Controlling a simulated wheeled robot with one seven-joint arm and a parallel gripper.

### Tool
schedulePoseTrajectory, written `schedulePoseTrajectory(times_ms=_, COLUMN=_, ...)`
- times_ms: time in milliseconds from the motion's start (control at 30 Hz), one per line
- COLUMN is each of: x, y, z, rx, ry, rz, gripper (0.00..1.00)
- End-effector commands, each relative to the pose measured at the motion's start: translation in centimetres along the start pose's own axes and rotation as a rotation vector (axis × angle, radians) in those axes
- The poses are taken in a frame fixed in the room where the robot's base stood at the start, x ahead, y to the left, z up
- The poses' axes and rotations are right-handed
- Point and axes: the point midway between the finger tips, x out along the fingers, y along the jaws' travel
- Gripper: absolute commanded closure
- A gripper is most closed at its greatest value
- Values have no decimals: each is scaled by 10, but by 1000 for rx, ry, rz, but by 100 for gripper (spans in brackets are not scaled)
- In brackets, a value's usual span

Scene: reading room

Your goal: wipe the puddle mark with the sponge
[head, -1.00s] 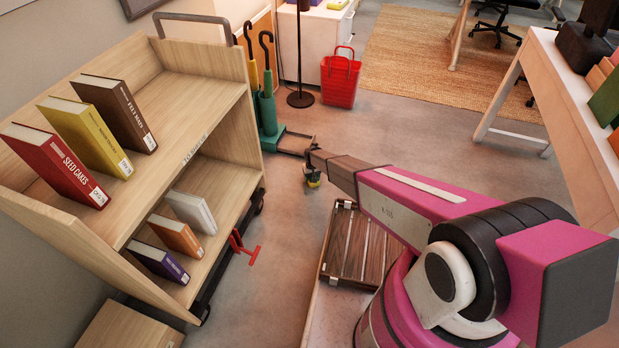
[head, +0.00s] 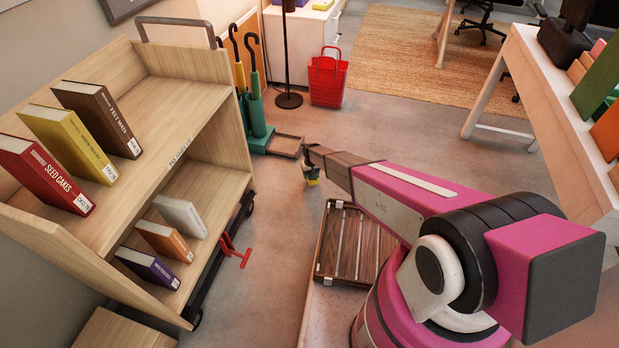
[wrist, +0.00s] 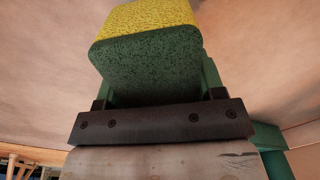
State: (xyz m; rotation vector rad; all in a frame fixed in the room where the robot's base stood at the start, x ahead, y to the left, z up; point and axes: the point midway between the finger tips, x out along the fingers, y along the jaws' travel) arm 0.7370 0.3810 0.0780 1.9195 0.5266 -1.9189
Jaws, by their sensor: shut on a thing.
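My gripper (head: 311,172) hangs at the far end of my arm, above the grey floor, in the middle of the head view. It is shut on the sponge (head: 313,182), which is small there. In the wrist view the sponge (wrist: 145,55) is large, yellow on one face and dark speckled green on the rest, held between the fingers of my gripper (wrist: 158,85). Plain floor shows around it, and I cannot tell from these views whether the sponge touches it. I cannot make out the puddle mark in either view.
A green umbrella stand (head: 257,118) with a low tray (head: 286,146) stands just behind and left of my gripper. A wooden book cart (head: 195,100) with a red pedal (head: 235,252) is on the left. A red basket (head: 328,82) stands behind, a white desk (head: 545,85) right.

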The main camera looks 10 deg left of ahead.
Motion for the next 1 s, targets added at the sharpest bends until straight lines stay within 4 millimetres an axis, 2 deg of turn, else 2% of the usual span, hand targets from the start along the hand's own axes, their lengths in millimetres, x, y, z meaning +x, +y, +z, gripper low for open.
schedulePoseTrajectory(times_ms=333, x=-32, y=6, z=6, rx=4, ry=1, rz=0, gripper=63)
schedulePoseTrajectory(times_ms=800, x=-39, y=8, z=7, rx=6, ry=1, rz=0, gripper=63)
schedulePoseTrajectory(times_ms=867, x=-46, y=11, z=7, rx=10, ry=1, rz=0, gripper=63)
schedulePoseTrajectory(times_ms=967, x=-69, y=20, z=6, rx=22, ry=3, rz=0, gripper=63)
schedulePoseTrajectory(times_ms=1000, x=-82, y=26, z=6, rx=30, ry=3, rz=0, gripper=63)
